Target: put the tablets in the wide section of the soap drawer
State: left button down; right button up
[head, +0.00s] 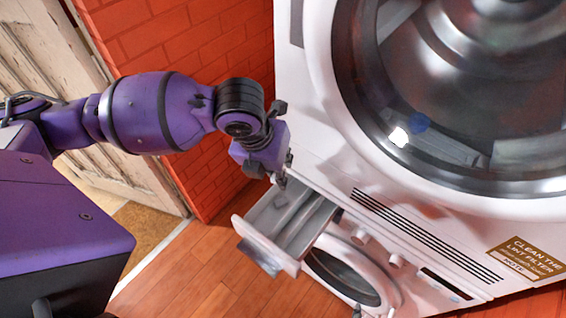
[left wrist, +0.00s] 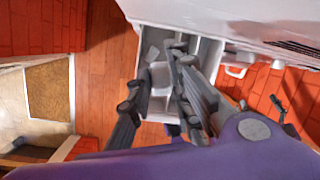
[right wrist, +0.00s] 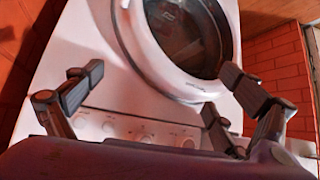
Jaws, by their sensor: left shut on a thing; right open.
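The soap drawer (head: 266,246) is pulled out of the white machine, and it also shows in the left wrist view (left wrist: 207,60). A divider splits it into a wide section on the left and a narrower one on the right. One pale tablet (left wrist: 152,53) lies in the wide section and also shows in the head view (head: 281,202). My left gripper (head: 281,180) points down over the drawer. In the left wrist view its fingers (left wrist: 160,85) are shut on a second whitish tablet (left wrist: 160,74) over the wide section. My right gripper (right wrist: 155,92) is open and empty, facing a machine's control panel.
The upper machine's round glass door (head: 455,85) is close on the right of the drawer. A second machine with a round door (head: 345,268) stands below. A brick wall (head: 190,50) and a worn door (head: 60,80) are at the left. Wooden floor (head: 185,270) lies beneath.

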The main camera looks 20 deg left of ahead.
pick_arm(q)
jog(key=m, duration=0.1)
jog(key=m+h, duration=0.1)
jog(key=m, duration=0.1)
jog(key=shift+w+d+r+m+g, duration=0.2)
jog(key=shift+r+m+g, duration=0.1)
jog(key=shift+r, duration=0.1)
jog(key=m, duration=0.3)
jog(key=shift+w+d+r+m+g, duration=0.1)
jog(key=shift+d+r+m+g, duration=0.2)
jog(key=shift+d+m+g, duration=0.1)
jog(key=shift+f+h, duration=0.3)
jog(key=shift+f, duration=0.2)
notch_tip(320, 180, down, 4)
jog(key=b, duration=0.2)
jog(key=shift+b, duration=0.35)
jog(key=shift+f+b, duration=0.35)
jog(key=shift+f, duration=0.1)
jog(key=c, duration=1.5)
grip_release()
jog(key=v, duration=1.2)
pick_arm(e)
jog(key=f, duration=0.1)
jog(key=s+f, duration=0.1)
jog(key=d+f, duration=0.1)
jog(key=shift+s+f, duration=0.3)
jog(key=shift+s, duration=0.1)
